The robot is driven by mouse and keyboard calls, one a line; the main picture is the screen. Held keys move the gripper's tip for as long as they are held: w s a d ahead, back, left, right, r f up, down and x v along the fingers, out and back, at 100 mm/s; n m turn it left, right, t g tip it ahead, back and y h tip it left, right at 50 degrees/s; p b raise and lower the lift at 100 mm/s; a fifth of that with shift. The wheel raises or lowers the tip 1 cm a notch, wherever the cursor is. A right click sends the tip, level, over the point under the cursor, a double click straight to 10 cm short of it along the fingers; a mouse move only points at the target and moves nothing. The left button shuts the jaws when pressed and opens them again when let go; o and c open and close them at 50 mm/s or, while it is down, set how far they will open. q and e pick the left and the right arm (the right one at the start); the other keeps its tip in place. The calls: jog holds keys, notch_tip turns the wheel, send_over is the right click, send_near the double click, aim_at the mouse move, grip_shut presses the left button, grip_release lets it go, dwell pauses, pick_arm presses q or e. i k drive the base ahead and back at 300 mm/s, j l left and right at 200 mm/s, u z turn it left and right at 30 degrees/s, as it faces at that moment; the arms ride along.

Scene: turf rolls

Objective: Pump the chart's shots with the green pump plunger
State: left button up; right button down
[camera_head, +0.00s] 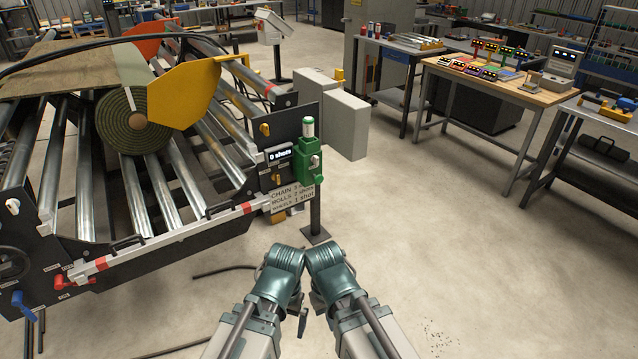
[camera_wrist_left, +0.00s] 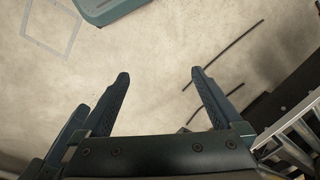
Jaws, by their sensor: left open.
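The green pump (camera_head: 308,166) is fixed at the near right corner of the turf roller machine. The chart (camera_head: 292,197) below lists CHAIN, ROLLS and WHEELS; CHAIN seems to read 3, ROLLS 2 and WHEELS 1 shot. My left gripper (camera_wrist_left: 160,77) is open and empty above bare floor in the left wrist view, away from the pump. In the head view my arms are folded at the bottom, and I cannot make out either gripper's fingers.
The machine's rollers (camera_head: 165,190) carry a turf roll (camera_head: 130,122) under a yellow guard (camera_head: 184,92). A grey box (camera_head: 345,125) stands right of the pump. Hoses lie on the floor. Workbenches (camera_head: 505,80) stand at the right. The floor (camera_head: 460,250) between is clear.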

aim_at(318, 179)
jog(key=i+j+z, duration=0.15)
jog(key=i+j, duration=0.4)
jog(key=i+j+z, duration=0.1)
jog(key=i+j, duration=0.45)
jog(key=j, duration=0.2)
